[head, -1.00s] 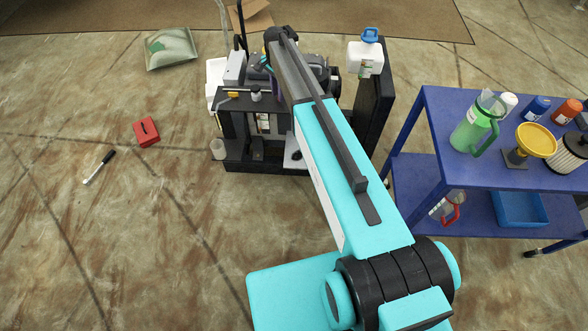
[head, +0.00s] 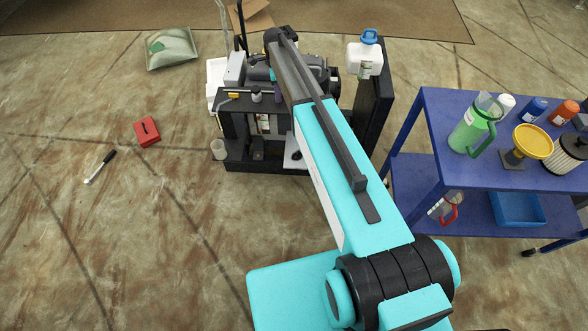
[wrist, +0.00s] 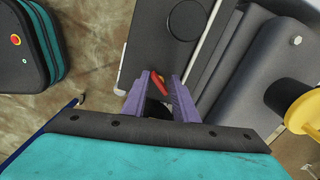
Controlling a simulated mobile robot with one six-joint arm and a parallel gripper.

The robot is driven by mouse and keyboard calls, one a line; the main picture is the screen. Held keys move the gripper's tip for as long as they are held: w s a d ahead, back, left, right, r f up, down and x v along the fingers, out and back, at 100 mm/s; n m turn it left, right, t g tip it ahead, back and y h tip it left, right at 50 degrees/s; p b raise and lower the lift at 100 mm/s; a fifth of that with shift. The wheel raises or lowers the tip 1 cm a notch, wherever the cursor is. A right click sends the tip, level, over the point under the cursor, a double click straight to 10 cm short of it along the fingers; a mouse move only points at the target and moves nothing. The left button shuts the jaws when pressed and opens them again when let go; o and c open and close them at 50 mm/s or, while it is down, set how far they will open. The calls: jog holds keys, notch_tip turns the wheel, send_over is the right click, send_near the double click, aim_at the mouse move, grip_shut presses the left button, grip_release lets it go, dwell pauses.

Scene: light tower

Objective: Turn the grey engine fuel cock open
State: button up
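The engine (head: 318,72) sits on the black light tower frame, partly hidden behind my arm in the head view. In the wrist view, my gripper (wrist: 164,80) has its two purple fingers apart, pointing at dark grey panels of the machine.
A yellow part (wrist: 302,108) sticks out at the right of the wrist view. A white jug with a blue cap (head: 365,58) stands on the tower's right side. A blue cart (head: 425,110) with bottles and a funnel stands farther right.

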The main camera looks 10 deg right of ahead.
jog(key=shift+w+r+m, duration=0.15)
jog(key=shift+m, duration=0.85)
notch_tip(320, 180, up, 13)
jog(key=b, duration=0.2)
jog(key=s+f+n+b, duration=0.3)
jog(key=s+f, duration=0.5)
jog(key=f, duration=0.3)
jog(key=s+f+n+g+b, duration=0.1)
jog(key=s+f+n+b, duration=0.3)
jog(key=s+f, duration=0.4)
jog(key=s+f+n+g+b, duration=0.1)
jog(key=s+f+n+b, duration=0.2)
jog(key=f, duration=1.2)
jog(key=s+n, duration=0.2)
jog(key=s, duration=0.3)
jog(key=shift+s+d+b, duration=0.25)
jog(key=shift+s+b, duration=0.05)
jog(key=shift+s, duration=0.1)
